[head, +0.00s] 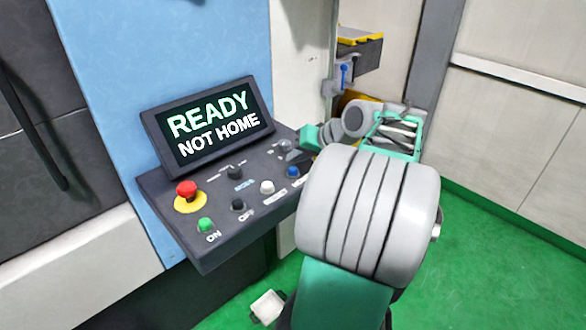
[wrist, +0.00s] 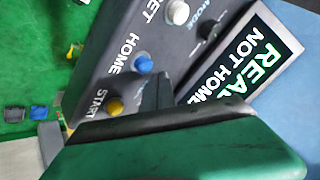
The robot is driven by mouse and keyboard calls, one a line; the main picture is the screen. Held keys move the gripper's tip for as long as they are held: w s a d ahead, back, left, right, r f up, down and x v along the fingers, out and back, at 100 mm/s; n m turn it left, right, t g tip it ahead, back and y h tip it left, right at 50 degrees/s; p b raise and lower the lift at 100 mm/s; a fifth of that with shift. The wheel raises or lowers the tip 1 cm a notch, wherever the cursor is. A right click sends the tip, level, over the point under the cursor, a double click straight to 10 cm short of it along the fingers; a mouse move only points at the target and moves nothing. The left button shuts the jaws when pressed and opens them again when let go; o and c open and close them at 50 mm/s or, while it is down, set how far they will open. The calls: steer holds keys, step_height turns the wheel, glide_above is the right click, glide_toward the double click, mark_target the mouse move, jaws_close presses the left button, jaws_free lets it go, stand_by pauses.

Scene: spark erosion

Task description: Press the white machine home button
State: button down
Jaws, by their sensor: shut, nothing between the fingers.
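The control panel (head: 226,232) slopes below a screen (head: 208,122) reading "READY NOT HOME". A blue button (head: 293,172) is on its right part; in the wrist view the blue button (wrist: 143,64) has the label HOME beside it. The white button (head: 267,187) is to its left; in the wrist view the white button (wrist: 177,12) is beside a cut-off label ending in "ET". My gripper (wrist: 158,88) is shut and empty, its dark fingertips close to the blue button and apart from it in the picture. In the head view my arm partly hides the gripper and the panel's right end.
A yellow button (wrist: 115,106) labelled START lies near my fingers. A red emergency button (head: 187,190), a green ON button (head: 205,225) and a black OFF button (head: 238,205) are on the panel's left. Green floor (head: 500,265) is open at the right.

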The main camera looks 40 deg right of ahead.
mark_target(296, 170)
steer(key=shift+f, duration=0.4)
steer(key=shift+f+b, duration=0.4)
steer(key=shift+f, duration=0.05)
stand_by(0.6)
steer(key=shift+r, duration=0.1)
steer(key=shift+r+p, duration=0.75)
steer(key=shift+p, duration=0.1)
step_height(296, 170, up, 5)
steer(key=p, duration=0.4)
steer(key=shift+r+p, duration=0.1)
steer(key=shift+p, duration=0.3)
